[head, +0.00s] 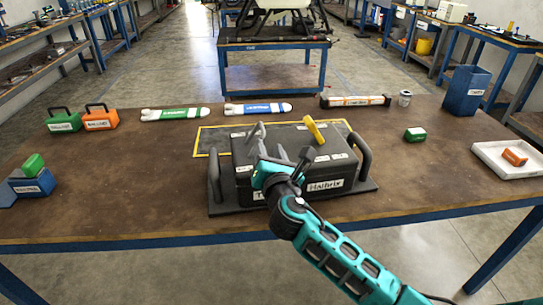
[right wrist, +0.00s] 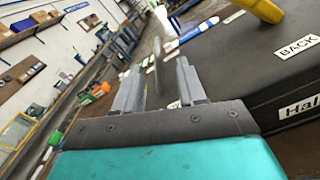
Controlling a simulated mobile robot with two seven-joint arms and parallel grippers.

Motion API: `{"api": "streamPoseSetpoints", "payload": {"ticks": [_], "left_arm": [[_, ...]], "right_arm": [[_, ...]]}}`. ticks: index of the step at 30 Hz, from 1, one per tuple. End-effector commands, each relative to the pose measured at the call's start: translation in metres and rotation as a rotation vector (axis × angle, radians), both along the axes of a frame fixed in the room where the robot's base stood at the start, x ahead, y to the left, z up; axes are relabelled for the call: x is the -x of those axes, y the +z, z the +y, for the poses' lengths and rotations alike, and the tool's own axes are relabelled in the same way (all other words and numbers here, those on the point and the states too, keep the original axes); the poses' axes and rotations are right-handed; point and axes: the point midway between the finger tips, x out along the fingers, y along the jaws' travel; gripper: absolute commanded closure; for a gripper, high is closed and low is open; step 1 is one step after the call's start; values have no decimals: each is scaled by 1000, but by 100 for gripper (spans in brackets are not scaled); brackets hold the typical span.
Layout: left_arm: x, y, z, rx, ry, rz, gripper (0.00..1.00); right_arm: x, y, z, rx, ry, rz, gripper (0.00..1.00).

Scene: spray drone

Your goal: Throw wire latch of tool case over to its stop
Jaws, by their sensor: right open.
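The black tool case (head: 335,165) lies on a dark base plate in the middle of the table, with an upright handle at each side. A yellow lever (head: 315,130) stands tilted on its lid; part of it shows in the right wrist view (right wrist: 262,8). A thin grey upright piece (head: 255,132), possibly the wire latch, stands on the left part of the lid. My left gripper is out of view.
Green (head: 64,121) and orange (head: 100,117) handled blocks stand at the left. Green-white (head: 175,114) and blue-white (head: 258,108) bottles lie behind the case. A white tray (head: 490,165) and blue bin (head: 465,91) are at right. Bare tabletop lies both sides of the case.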

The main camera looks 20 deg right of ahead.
Motion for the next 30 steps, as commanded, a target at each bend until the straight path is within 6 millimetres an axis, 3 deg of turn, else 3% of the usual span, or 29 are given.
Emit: {"api": "streamPoseSetpoints", "payload": {"ticks": [7,23,26,30], "left_arm": [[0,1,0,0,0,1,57],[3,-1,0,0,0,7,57],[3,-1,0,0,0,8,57],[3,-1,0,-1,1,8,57]], "right_arm": [[24,0,5,1,-1,1,60],[27,-1,4,-14,-5,4,60],[37,-11,-2,-138,-38,27,60],[78,-44,-18,-578,-182,105,60]]}}
